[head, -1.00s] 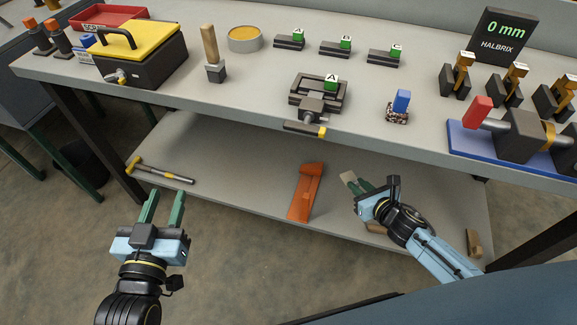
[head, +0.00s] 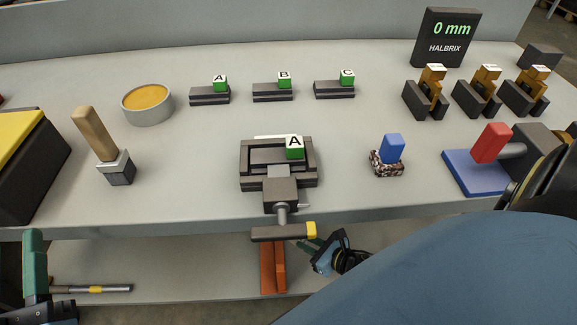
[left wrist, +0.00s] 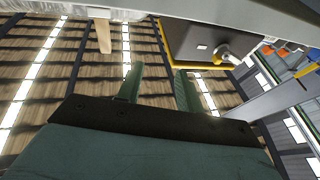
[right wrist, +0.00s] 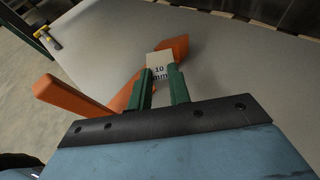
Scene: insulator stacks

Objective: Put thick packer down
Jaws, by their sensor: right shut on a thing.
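The packer (right wrist: 160,62), a pale block marked 10 mm, is between the fingertips of my right gripper (right wrist: 162,84) in the right wrist view. The gripper is shut on it, above the lower shelf and close to an orange angled piece. In the head view my right gripper (head: 308,246) is below the bench's front edge, and the packer cannot be made out there. My left gripper (left wrist: 158,82) is open and empty in the left wrist view. Only part of it shows at the left edge of the head view.
The orange piece (head: 271,268) also shows in the right wrist view (right wrist: 70,103). A hammer (head: 95,289) lies on the shelf. The clamp with block A (head: 278,185) and its handle overhang the front edge. Bare bench top (head: 345,205) lies right of the clamp.

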